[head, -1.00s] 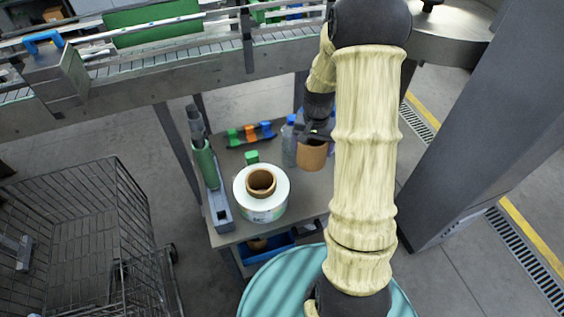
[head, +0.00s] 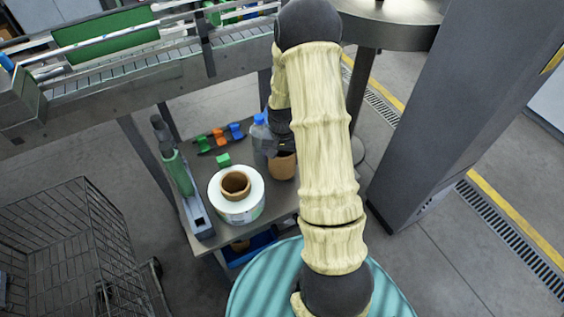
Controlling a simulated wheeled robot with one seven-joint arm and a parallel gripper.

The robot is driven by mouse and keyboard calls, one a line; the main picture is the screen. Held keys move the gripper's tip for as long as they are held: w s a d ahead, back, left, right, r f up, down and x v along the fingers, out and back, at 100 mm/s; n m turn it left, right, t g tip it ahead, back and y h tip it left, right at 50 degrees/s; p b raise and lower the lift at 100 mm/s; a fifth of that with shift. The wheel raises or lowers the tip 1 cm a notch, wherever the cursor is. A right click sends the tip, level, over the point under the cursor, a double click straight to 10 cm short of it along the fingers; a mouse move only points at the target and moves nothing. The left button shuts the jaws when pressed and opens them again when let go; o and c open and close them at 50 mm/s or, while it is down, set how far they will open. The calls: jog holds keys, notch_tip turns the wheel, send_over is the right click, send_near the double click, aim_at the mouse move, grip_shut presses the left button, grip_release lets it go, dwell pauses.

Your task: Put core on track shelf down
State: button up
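A brown cardboard core (head: 283,166) stands near the right side of the small shelf table (head: 205,247), partly hidden by my arm. My gripper (head: 283,146) is at the core's top, mostly hidden behind my arm. I cannot see its fingers clearly, nor whether they grip the core. A white label reel (head: 252,205) with a brown core inside lies on the shelf, left of the loose core.
A clear bottle with a blue cap (head: 260,137) stands beside my gripper. Colored clips (head: 220,136), a green block (head: 223,160) and a green-grey device (head: 180,178) share the shelf. A blue bin (head: 250,248) sits below. A wire cart (head: 75,250) is at left, a conveyor (head: 140,72) behind.

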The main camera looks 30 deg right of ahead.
jog(key=shift+f, duration=1.7)
jog(key=shift+f, duration=0.1)
jog(key=shift+f, duration=0.1)
jog(key=o, duration=1)
notch_tip(320, 180, up, 12)
jog(key=shift+r+b, duration=0.2)
jog(key=shift+b, duration=0.5)
